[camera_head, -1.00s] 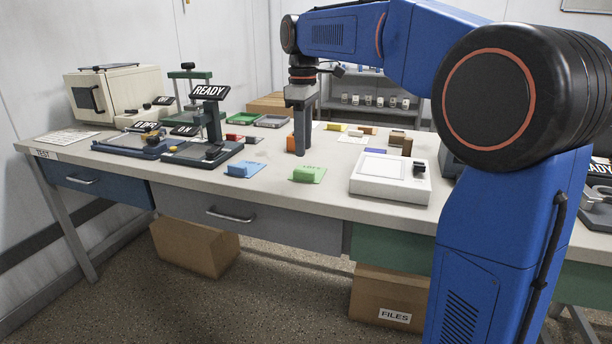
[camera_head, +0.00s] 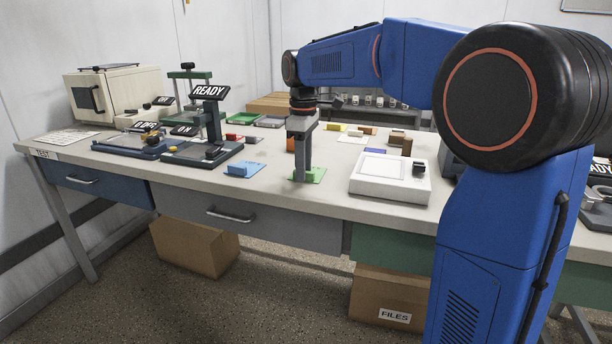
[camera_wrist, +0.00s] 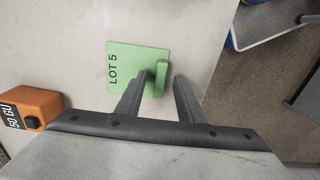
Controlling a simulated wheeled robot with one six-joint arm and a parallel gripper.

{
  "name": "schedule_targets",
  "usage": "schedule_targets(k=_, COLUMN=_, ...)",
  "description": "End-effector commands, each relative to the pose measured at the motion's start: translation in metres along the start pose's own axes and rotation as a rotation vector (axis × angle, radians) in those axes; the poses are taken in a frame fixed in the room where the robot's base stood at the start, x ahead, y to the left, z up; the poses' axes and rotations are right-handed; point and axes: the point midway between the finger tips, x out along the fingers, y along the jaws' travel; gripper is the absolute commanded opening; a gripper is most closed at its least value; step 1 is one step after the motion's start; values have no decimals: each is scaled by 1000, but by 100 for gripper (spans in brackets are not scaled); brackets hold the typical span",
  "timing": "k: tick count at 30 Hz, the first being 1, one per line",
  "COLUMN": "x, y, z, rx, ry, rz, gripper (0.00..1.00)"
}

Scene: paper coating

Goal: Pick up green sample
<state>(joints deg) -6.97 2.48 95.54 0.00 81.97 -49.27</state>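The green sample is a small block (camera_wrist: 162,78) at the edge of a flat green card marked LOT 5 (camera_wrist: 125,62) on the table. In the head view the card (camera_head: 319,174) is partly hidden by my gripper (camera_head: 300,178), which points straight down over it. In the wrist view my gripper (camera_wrist: 164,80) is open, with one finger on each side of the block.
A blue block on a blue card (camera_head: 255,172) lies to the left, and a white device (camera_head: 390,180) stands close on the right. An orange block marked 50 GU (camera_wrist: 35,107) is behind my gripper. The table's front edge (camera_head: 270,205) is near the card.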

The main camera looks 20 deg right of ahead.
Motion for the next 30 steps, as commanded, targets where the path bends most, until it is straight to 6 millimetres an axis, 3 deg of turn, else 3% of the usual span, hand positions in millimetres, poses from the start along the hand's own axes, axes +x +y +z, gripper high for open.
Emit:
schedule_targets(k=1, x=0, y=0, z=0, rx=0, ry=0, rz=0, gripper=25)
schedule_targets(k=4, x=0, y=0, z=0, rx=0, ry=0, rz=0, gripper=1)
schedule_targets(k=5, x=0, y=0, z=0, rx=0, ry=0, rz=0, gripper=0)
schedule_targets(k=17, x=-7, y=0, z=0, rx=0, ry=1, rz=1, gripper=0)
schedule_targets(k=30, x=-80, y=0, z=0, rx=0, ry=1, rz=1, gripper=0)
